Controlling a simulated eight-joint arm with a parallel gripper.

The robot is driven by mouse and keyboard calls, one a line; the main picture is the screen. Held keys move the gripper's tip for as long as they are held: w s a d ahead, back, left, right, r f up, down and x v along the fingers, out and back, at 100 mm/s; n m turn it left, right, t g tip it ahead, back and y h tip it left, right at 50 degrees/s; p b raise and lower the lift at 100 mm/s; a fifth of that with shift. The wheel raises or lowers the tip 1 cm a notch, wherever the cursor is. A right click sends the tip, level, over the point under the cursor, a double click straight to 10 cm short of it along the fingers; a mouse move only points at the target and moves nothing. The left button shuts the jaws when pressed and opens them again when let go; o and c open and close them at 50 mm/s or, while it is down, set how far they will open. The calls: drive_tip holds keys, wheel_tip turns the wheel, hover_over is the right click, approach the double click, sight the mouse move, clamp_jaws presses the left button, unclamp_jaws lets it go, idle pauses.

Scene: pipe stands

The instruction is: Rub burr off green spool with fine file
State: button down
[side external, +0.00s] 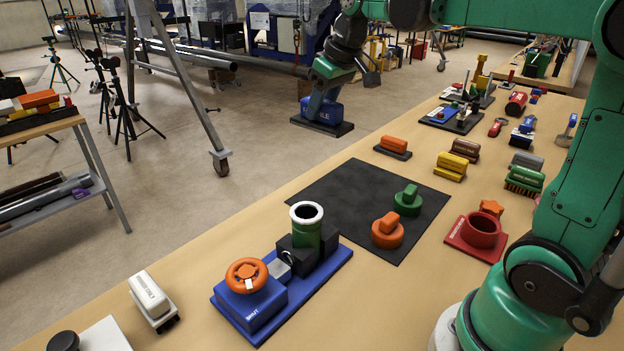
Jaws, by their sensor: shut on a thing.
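The green spool (307,238) stands upright in dark jaws of a blue vise (255,303) at the near end of the bench. Its top has a pale rim; I cannot tell the burr apart from it. My gripper (320,99) is shut on a blue block-shaped tool with a flat dark base (322,125). Its white lettering is partly hidden and seems to end in "LE", so it is likely the fine file. The tool is held in the air, beyond the far left bench edge in the picture, well apart from the spool.
A black mat (345,190) holds a green plug (408,202) and an orange plug (387,231). An orange block tool (393,147), a yellow one (451,167) and a red cup (482,231) stand on the bench (230,250). A white tool (152,300) lies at the near left.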

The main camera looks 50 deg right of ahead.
drive_tip(key=s+a+f+n, duration=0.2)
drive_tip(key=s+a, duration=0.4)
drive_tip(key=a, duration=0.4)
drive_tip(key=shift+a+y, duration=0.4)
drive_tip(key=shift+f, duration=3.3)
drive_tip(key=shift+f, duration=0.2)
drive_tip(key=shift+s, duration=0.1)
drive_tip(key=shift+s+d+f, duration=0.1)
drive_tip(key=shift+s+d, duration=0.05)
drive_tip(key=shift+s, duration=0.25)
idle(3.2)
